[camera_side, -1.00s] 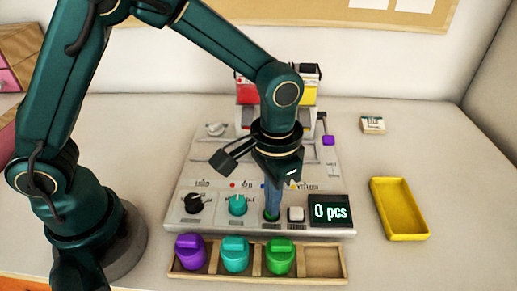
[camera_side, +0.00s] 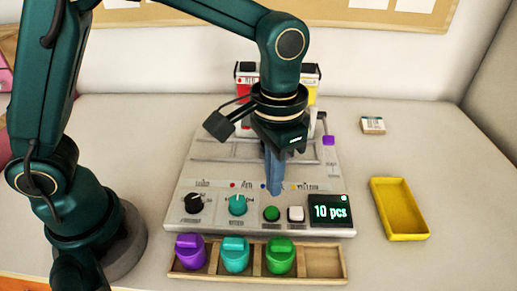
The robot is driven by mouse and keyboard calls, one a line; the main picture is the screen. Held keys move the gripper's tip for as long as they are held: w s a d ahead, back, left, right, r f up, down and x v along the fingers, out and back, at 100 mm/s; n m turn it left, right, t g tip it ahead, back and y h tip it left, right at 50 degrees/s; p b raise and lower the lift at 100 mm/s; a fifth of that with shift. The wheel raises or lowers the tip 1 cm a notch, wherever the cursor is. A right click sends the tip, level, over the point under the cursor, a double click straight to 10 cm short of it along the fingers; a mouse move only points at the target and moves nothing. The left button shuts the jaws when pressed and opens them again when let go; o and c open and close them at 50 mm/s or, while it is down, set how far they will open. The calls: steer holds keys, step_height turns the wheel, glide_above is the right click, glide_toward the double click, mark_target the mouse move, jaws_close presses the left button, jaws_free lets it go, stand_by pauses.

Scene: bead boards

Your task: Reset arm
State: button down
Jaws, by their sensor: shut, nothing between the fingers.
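My gripper (camera_side: 274,190) is shut and empty. Its fingers point down over the front part of the grey control board (camera_side: 180,225), a little above and behind a round green button (camera_side: 271,214). The board also carries a black knob (camera_side: 194,203), a teal knob (camera_side: 237,205), a white square button (camera_side: 296,214) and a dark display (camera_side: 330,211) that reads "10 pcs". My wrist hides the middle of the board and part of the red and yellow containers (camera_side: 308,92) at its back.
A wooden tray (camera_side: 325,278) in front of the board holds purple, teal and green lidded pieces; its right compartment is empty. An empty yellow tray (camera_side: 400,210) and a small labelled block (camera_side: 373,125) lie to the right, with clear table around them.

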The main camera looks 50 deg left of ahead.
steer(key=shift+r, duration=0.8)
steer(key=shift+w+a, duration=0.1)
steer(key=s+a+r+n+t, duration=0.2)
steer(key=a+r+t, duration=0.1)
steer(key=a+r, duration=0.4)
steer(key=s+a+f+n+t, duration=0.1)
steer(key=s+a, duration=0.3)
steer(key=s, duration=0.4)
steer(key=shift+a+f+t, duration=0.3)
steer(key=shift+f+t, duration=0.05)
steer(key=shift+t, duration=0.45)
